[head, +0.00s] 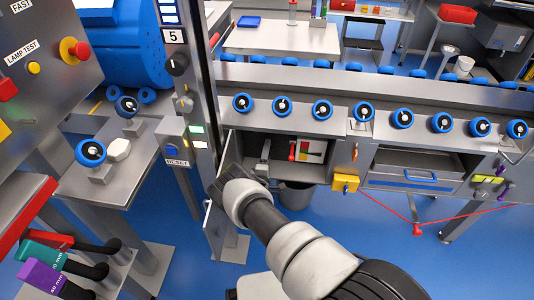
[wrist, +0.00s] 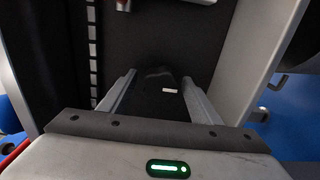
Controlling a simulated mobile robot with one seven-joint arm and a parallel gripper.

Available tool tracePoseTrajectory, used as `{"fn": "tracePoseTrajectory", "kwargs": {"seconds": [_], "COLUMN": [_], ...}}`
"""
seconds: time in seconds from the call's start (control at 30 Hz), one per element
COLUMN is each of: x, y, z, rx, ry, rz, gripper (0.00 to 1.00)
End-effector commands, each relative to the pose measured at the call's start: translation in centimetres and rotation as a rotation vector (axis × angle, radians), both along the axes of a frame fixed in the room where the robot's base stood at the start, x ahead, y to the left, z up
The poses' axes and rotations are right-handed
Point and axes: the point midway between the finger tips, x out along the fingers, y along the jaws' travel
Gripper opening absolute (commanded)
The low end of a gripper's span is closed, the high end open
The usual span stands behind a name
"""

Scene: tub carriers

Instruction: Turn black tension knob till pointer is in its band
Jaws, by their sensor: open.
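A black knob (head: 177,64) with a pale mark sits on the grey post under the number 5 plate in the head view. I cannot tell whether it is the tension knob. My gripper (head: 224,178) is low beside that post, at the open cabinet's left side. In the wrist view my gripper (wrist: 158,92) is open, its two grey fingers apart. Between them shows a dark shape (wrist: 155,80) with a small white mark; whether it is a knob, and whether the fingers touch it, I cannot tell. No pointer within a band can be made out clearly.
The open cabinet door (head: 213,232) hangs by my arm. Inside the cabinet are a red-handled lever (head: 292,152) and a coloured panel (head: 312,151). A yellow box (head: 345,183) and a red cord (head: 390,208) are to the right. A pale wall (wrist: 258,50) flanks the fingers.

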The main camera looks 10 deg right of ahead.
Motion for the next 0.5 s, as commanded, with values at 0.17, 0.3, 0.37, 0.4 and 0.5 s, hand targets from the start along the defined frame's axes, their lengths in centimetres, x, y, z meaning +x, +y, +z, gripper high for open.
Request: {"fn": "tracePoseTrajectory", "kwargs": {"seconds": [0.17,0.3,0.37,0.4,0.5], "x": [-1.4,-4.2,-5.6,-6.6,-9.0], "y": [0.6,1.5,2.0,2.2,3.0], "z": [0.1,0.2,0.3,0.2,0.2], "rx": [0.0,-0.002,-0.002,-0.003,-0.003], "ry": [0.002,0.005,0.006,0.005,0.005], "rz": [0.002,0.002,0.003,0.003,0.003], "gripper": [0.57,0.57,0.57,0.57,0.57]}}
